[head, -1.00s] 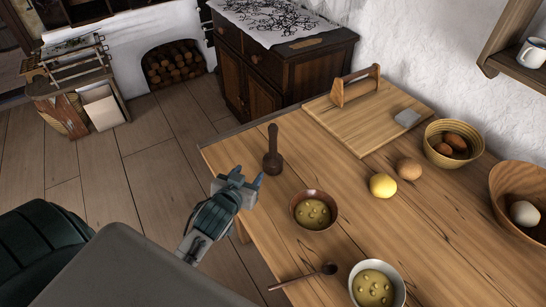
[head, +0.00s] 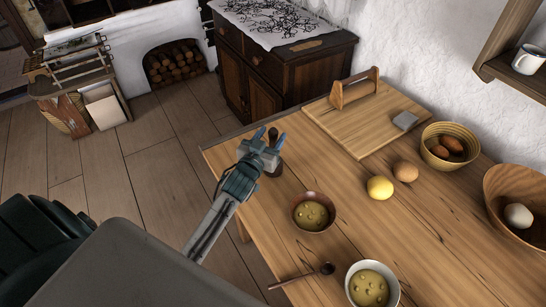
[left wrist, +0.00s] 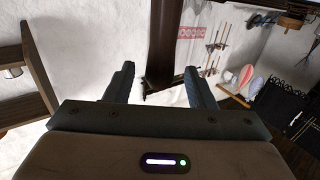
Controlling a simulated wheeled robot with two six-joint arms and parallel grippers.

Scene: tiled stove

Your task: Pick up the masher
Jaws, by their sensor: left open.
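The gripper and wrist hide part of the masher. In the left wrist view, the two fingers (left wrist: 160,85) are spread apart. A dark brown upright shape shows between and beyond them; I cannot tell for sure that it is the masher's handle. My right gripper is not in view.
On the wooden table (head: 350,220) are a brown bowl (head: 331,226) and a white bowl (head: 349,290) of soup, a spoon (head: 303,275), a yellow ball-like item (head: 380,188) and a board (head: 343,125). A dark cabinet (head: 245,85) stands behind.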

